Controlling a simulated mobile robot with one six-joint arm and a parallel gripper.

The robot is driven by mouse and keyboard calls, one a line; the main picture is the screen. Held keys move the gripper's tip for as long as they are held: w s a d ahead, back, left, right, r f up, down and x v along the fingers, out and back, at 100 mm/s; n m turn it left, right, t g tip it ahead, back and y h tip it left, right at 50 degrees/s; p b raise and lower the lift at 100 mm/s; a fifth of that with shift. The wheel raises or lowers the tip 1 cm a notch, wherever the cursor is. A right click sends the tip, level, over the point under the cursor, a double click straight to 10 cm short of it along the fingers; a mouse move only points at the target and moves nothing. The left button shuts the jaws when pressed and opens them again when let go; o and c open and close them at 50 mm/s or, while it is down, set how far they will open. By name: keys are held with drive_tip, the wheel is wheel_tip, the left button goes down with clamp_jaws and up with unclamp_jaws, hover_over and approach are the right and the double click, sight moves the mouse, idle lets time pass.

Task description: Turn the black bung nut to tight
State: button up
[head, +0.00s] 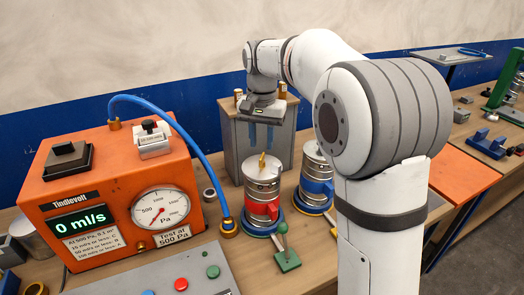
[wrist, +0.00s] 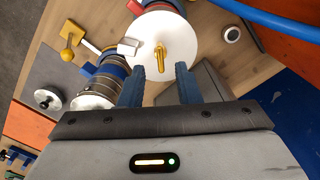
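My gripper (head: 265,132) hangs fingers-down in front of the grey cabinet. In the wrist view its two blue fingers (wrist: 168,82) are apart with nothing between them. A canister with a red band (head: 262,190) stands in front of it; its white lid (wrist: 178,28) carries a brass wing piece (wrist: 160,56), just beyond the fingertips. A canister with a blue band (head: 317,180) stands to the right, partly hidden by my arm. In the wrist view, a pale disc with a black knob (wrist: 45,100) shows beside this canister. I cannot tell whether it is the bung nut.
The orange tester (head: 105,185) with its dial and 0 ml/s display stands at left. A blue hose (head: 185,130) arches from it to a brass fitting by the red-banded canister. A green stand (head: 287,258) and a button panel (head: 160,280) are in front.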

sight(263, 157)
wheel_tip(263, 157, up, 3)
drive_tip(key=shift+r, duration=0.15)
drive_tip(key=shift+s+d, duration=0.1)
drive_tip(key=shift+d, duration=0.05)
drive_tip(key=s+d+f+n+t, duration=0.1)
drive_tip(key=s+d+f, duration=0.2)
drive_tip(key=s, duration=0.6)
drive_tip(key=s+d+f+n+t, duration=0.1)
drive_tip(key=s+d+f, duration=0.2)
drive_tip(key=s+d, duration=0.2)
drive_tip(key=s+d+f+n+t, duration=0.1)
drive_tip(key=s+d+f, duration=0.2)
drive_tip(key=s, duration=0.9)
drive_tip(key=shift+s+d+n, duration=0.3)
drive_tip(key=shift+s+d, duration=0.05)
drive_tip(key=shift+d, duration=0.1)
